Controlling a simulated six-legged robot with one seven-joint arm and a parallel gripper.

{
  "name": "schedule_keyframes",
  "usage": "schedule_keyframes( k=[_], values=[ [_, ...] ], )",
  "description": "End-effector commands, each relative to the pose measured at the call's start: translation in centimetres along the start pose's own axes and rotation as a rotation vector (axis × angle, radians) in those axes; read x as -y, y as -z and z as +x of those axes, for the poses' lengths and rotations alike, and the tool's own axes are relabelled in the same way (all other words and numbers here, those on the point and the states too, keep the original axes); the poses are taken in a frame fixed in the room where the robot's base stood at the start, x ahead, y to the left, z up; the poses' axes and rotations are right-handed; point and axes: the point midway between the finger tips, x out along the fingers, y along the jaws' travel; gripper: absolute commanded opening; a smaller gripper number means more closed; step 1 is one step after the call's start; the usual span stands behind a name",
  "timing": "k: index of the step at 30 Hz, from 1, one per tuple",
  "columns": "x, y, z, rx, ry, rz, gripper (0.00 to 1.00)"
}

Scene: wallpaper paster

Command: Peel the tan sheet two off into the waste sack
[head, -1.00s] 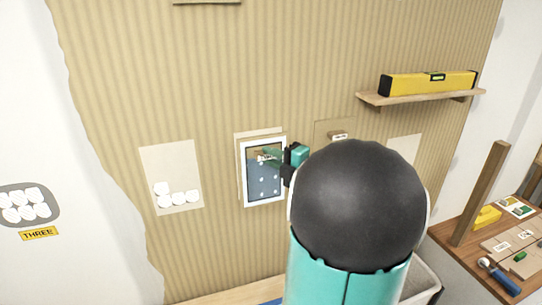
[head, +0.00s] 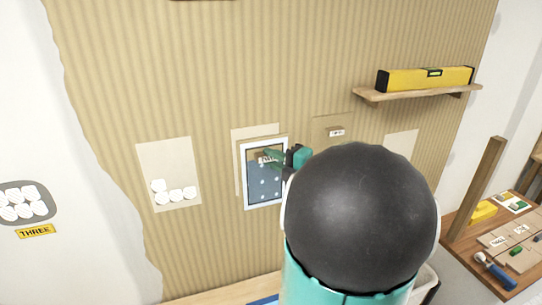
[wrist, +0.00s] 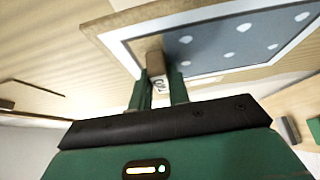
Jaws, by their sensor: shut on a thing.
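A framed sheet (head: 264,174) with a tan edge, a white border and a dark blue-grey field with white dots is at the wall in the head view. The sheet also shows in the wrist view (wrist: 225,42), tilted, with a tan rim. My gripper (wrist: 160,88) is shut on a small tan tab (wrist: 155,62) with a white label at the sheet's edge; I cannot read its mark surely. In the head view my gripper (head: 274,158) is partly hidden by my arm. A pale-rimmed container (head: 425,290), possibly the waste sack, shows partly behind my arm.
Another tan sheet (head: 331,124) with a white label tab is on the striped wall. A pale patch (head: 168,160) with white discs is at the left. A shelf (head: 415,93) holds a yellow level (head: 428,80). A wooden bench (head: 470,222) with tools stands at the right.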

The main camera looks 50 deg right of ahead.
Motion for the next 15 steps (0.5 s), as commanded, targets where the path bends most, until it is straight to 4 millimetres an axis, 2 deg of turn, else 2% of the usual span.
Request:
schedule_keyframes(
  k=[15],
  values=[
    [-0.1,1.9,-3.2,0.001,-0.001,-0.001,0.0]
  ],
)
